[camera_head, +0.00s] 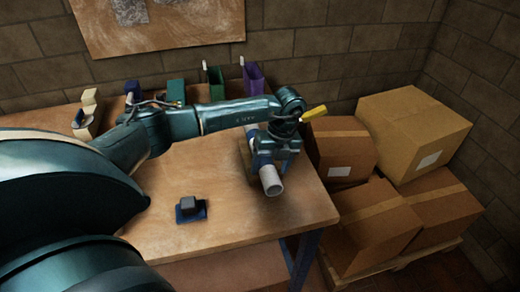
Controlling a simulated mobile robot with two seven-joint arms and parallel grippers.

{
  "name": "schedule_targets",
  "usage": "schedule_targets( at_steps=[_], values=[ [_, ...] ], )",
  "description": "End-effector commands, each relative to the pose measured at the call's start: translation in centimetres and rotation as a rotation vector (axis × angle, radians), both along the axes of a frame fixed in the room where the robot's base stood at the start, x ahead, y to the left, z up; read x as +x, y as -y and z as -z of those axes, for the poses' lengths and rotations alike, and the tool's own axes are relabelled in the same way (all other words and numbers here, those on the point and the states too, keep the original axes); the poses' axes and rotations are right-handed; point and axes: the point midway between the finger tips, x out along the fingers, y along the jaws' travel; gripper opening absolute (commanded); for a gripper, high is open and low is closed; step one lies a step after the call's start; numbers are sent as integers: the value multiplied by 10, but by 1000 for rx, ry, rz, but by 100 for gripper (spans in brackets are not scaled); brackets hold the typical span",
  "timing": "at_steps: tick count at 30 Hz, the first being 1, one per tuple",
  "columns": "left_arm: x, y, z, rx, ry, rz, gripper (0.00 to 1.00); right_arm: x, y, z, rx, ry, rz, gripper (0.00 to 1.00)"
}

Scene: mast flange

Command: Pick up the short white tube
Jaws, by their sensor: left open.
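The short white tube (271,182) is near the right end of the wooden table, with its near open end facing me. Its far part is covered by my left wrist and gripper. My left gripper (263,162) is over the tube, with its jaws open. Whether the fingers touch the tube cannot be told. My right gripper does not show.
The wooden table (228,216) has a small dark block on a blue base (189,207) at its front. Green and purple holders (253,78) stand along the back. Cardboard boxes (414,122) are stacked right of the table. The table's front middle is mostly clear.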

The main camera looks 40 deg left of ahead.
Motion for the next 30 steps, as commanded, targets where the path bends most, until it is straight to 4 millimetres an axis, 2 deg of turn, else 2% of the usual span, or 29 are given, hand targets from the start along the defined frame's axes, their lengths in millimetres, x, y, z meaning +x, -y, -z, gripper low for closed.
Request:
schedule_targets(
  at_steps=[4,12,30],
  values=[
    [-3,-2,15,1,-1,0,69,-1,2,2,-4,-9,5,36],
    [-3,-2,17,0,1,0,68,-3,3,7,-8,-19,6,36],
    [-2,-2,17,0,1,0,19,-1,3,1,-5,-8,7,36]
  ],
)
